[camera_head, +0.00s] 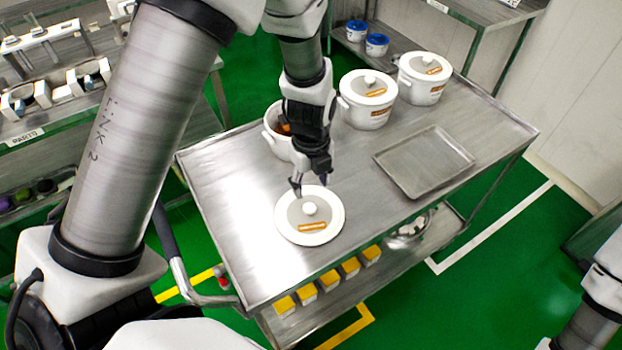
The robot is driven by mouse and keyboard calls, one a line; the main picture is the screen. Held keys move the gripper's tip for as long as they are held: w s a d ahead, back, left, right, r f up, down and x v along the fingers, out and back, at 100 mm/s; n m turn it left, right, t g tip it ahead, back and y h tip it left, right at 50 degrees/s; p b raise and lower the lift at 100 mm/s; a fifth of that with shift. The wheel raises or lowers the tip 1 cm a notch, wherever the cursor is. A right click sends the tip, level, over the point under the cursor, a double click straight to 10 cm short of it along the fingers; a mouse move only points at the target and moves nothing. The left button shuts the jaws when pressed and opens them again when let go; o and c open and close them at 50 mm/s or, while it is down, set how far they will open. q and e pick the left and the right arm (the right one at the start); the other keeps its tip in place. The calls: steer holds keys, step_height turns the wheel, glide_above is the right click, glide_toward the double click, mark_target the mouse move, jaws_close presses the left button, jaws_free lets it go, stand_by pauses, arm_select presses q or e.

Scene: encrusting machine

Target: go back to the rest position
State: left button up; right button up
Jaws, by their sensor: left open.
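My left gripper (311,190) is open and empty. It points down just above the far side of a round white lid (309,229) that lies on the steel cart top. The lid has a white knob and an orange label, and a small gap seems to lie between the fingertips and the knob. Behind the gripper stands a white pot (272,129) without a lid, partly hidden by my left arm; something orange shows inside it. My right gripper is not in view; only part of my right arm shows at the lower right edge.
The steel cart (233,188) also holds two lidded white pots (367,100) (424,78) and an empty steel tray (424,162). Several yellow-topped containers (329,280) and a bowl (410,232) sit on its lower shelf. A parts rack (50,110) stands at the left.

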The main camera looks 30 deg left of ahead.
arm_select(q)
step_height(320, 180, up, 2)
stand_by(0.5)
